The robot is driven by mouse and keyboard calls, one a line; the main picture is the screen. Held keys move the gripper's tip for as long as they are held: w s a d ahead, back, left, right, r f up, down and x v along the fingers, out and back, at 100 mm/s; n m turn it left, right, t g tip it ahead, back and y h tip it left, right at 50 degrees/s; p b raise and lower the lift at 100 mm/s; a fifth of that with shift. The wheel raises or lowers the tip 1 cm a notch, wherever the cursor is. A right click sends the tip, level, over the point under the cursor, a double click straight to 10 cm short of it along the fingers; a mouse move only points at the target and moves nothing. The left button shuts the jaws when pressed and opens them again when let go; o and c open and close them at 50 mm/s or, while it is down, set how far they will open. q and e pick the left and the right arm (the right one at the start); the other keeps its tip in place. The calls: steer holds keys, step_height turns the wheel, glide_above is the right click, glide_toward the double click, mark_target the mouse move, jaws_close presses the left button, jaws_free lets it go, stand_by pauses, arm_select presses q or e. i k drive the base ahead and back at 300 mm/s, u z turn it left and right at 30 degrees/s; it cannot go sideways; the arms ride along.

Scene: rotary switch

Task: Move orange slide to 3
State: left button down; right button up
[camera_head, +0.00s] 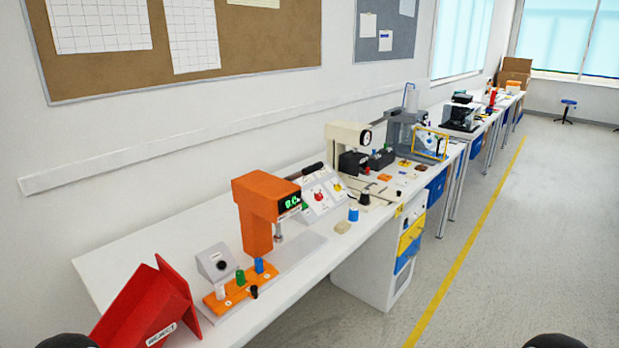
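No part that I can clearly make out as an orange slide shows, and no mark 3 is readable. An orange machine (258,212) with a black handle and a green lit display stands on the near white bench (160,240); the digits are too small to read surely. In front of it lies an orange plate (232,295) with grey, green and blue pegs on it and a black peg at its edge. A grey box with a black round knob (221,264) stands behind the plate. Neither gripper is in view; only dark rounded parts, apparently of my arms, show at the bottom edge.
A red open bin (144,308) tilts at the bench's near left end. A sloped panel with coloured buttons (323,196), a blue peg (353,214) and a cream press (347,142) stand farther along. Open floor (500,260) with a yellow line lies at right.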

mark_target(235, 294)
steer(key=u, duration=2.05)
steer(key=i, duration=0.1)
steer(key=z, duration=3.35)
steer(key=k, duration=0.8)
steer(key=u, duration=0.6)
steer(key=i, duration=1)
steer(key=u, duration=0.1)
